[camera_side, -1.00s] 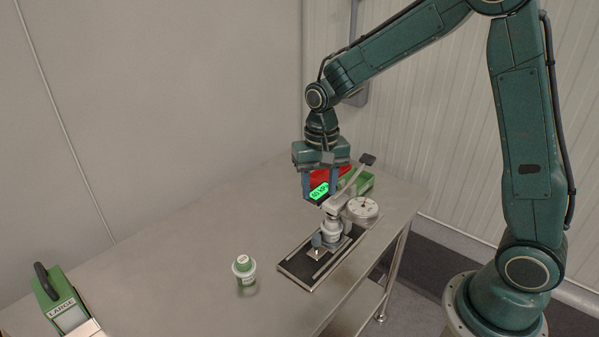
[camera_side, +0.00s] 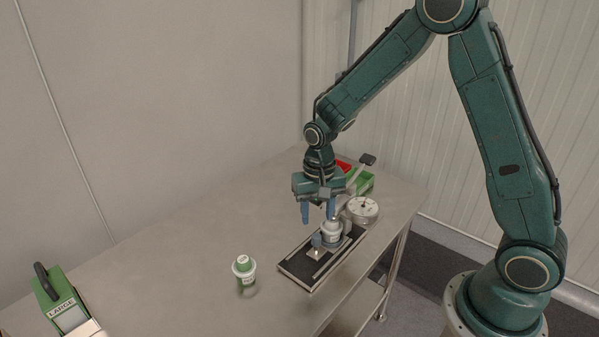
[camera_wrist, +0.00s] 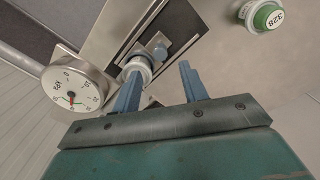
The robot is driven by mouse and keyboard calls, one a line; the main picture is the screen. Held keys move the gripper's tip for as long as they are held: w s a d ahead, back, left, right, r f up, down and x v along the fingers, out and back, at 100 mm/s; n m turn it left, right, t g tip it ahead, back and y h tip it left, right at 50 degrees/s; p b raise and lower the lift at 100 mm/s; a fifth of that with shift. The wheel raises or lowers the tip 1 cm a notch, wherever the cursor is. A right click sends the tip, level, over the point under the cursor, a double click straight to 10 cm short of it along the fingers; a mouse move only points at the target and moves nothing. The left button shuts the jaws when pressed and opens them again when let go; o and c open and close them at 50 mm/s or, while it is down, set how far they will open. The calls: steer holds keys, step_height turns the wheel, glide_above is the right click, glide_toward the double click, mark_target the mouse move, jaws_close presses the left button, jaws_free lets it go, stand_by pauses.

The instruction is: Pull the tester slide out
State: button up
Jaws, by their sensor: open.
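The tester (camera_side: 295,271) is a dark base plate with light rails on the table. Its slide (camera_side: 316,253) is a small pale plate with a blue-grey upright knob (camera_side: 316,240); the knob also shows in the wrist view (camera_wrist: 160,50). A white jar (camera_side: 331,236) stands in the tester behind the knob, beside a round dial (camera_side: 362,209). My gripper (camera_side: 318,213) is open, pointing down above the tester, with its fingers apart. In the wrist view one finger overlaps the white jar (camera_wrist: 138,68); the other is right of the knob. I see no contact with the knob.
A jar with a green lid (camera_side: 244,272) stands left of the tester. A red bin (camera_side: 343,166) and a green bin (camera_side: 364,183) sit behind it. A green box labelled LARGE (camera_side: 60,300) is at the far left. The table between is clear.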

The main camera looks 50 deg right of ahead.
mark_target(316, 236)
steer(key=shift+f, duration=3.25)
jaws_close()
